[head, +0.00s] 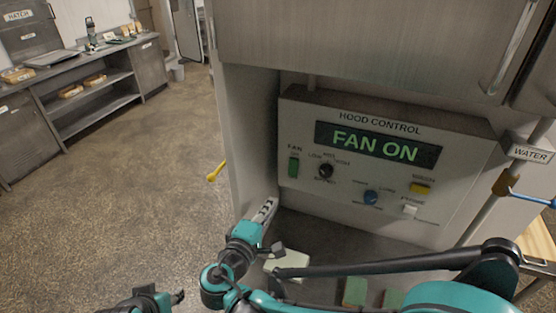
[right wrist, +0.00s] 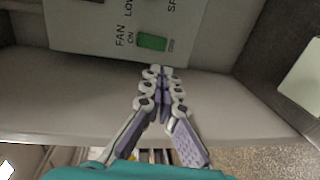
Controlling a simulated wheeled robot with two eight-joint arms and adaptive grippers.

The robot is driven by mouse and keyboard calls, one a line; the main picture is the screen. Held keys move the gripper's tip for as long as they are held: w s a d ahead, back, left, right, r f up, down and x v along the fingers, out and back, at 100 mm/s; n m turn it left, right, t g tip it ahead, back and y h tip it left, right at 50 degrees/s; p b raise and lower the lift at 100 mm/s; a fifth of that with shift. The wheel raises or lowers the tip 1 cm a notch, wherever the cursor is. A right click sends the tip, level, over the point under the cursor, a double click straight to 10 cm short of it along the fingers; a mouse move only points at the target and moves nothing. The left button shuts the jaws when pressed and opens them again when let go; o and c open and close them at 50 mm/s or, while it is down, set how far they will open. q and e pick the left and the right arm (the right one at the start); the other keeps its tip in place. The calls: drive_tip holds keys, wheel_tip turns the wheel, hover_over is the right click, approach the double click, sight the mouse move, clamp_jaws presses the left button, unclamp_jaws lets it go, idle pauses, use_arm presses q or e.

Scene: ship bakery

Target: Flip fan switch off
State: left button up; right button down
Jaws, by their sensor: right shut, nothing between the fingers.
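The hood control panel (head: 310,205) stands in a recess under a grey cabinet, and its display (head: 378,146) reads FAN ON in green. The green fan switch (head: 293,168) is at the panel's left side, under the FAN label. It also shows in the right wrist view (right wrist: 152,41), between ON and a second, faint label. My right gripper (head: 270,205) is shut and empty, in front of and below the switch. In the right wrist view its fingertips (right wrist: 163,72) are close to the switch; whether they touch cannot be told. Only dark and teal parts of my left arm show at bottom left.
A black knob (head: 325,170), a blue knob (head: 371,197), a yellow button (head: 420,188) and a white switch (head: 409,211) share the panel. The recess side wall (head: 254,150) is left of my right gripper. A blue-handled water valve (head: 530,198) is at right. Open floor lies left.

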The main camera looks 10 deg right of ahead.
sight(292, 174)
drive_tip(key=shift+s+r, duration=0.1)
drive_tip(key=shift+s, duration=0.05)
drive_tip(key=b+x, duration=0.1)
drive_tip(key=x, duration=1.3)
drive_tip(key=shift+w+d+f+b, duration=0.2)
drive_tip(key=shift+w+f+b, duration=0.15)
drive_tip(key=shift+b, duration=0.25)
drive_tip(key=shift+r, duration=0.1)
